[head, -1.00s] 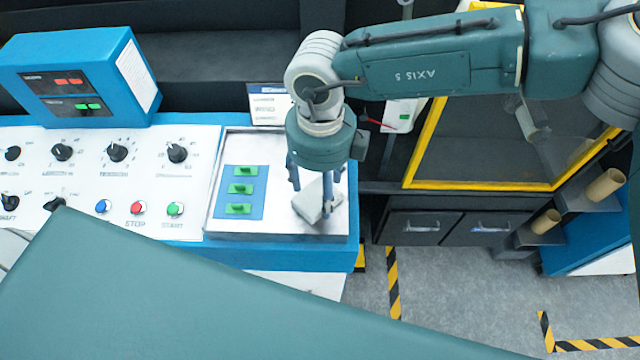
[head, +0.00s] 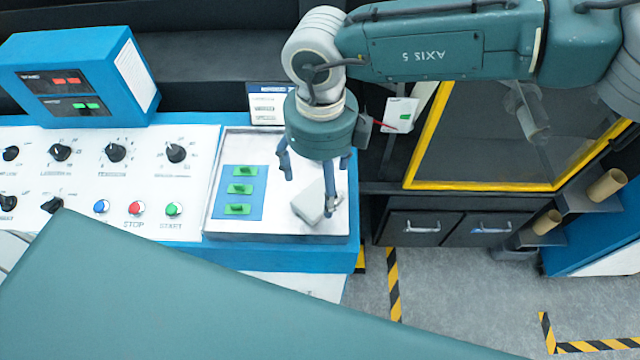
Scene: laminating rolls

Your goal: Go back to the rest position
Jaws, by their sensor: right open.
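My right gripper (head: 308,187) hangs from the right arm over the right end of the control panel. Its fingers are spread apart and hold nothing. A small whitish block (head: 309,206) lies on the pale tray (head: 283,221), just below the fingers in the picture. One fingertip overlaps the block's right edge in this view; I cannot tell if they touch. My left gripper is not in view.
The white control panel (head: 120,190) has several knobs and coloured buttons. Three green switches (head: 240,188) sit left of the gripper. A blue box (head: 80,75) stands behind. A yellow-framed window (head: 415,150) is to the right, with open floor (head: 450,300) below.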

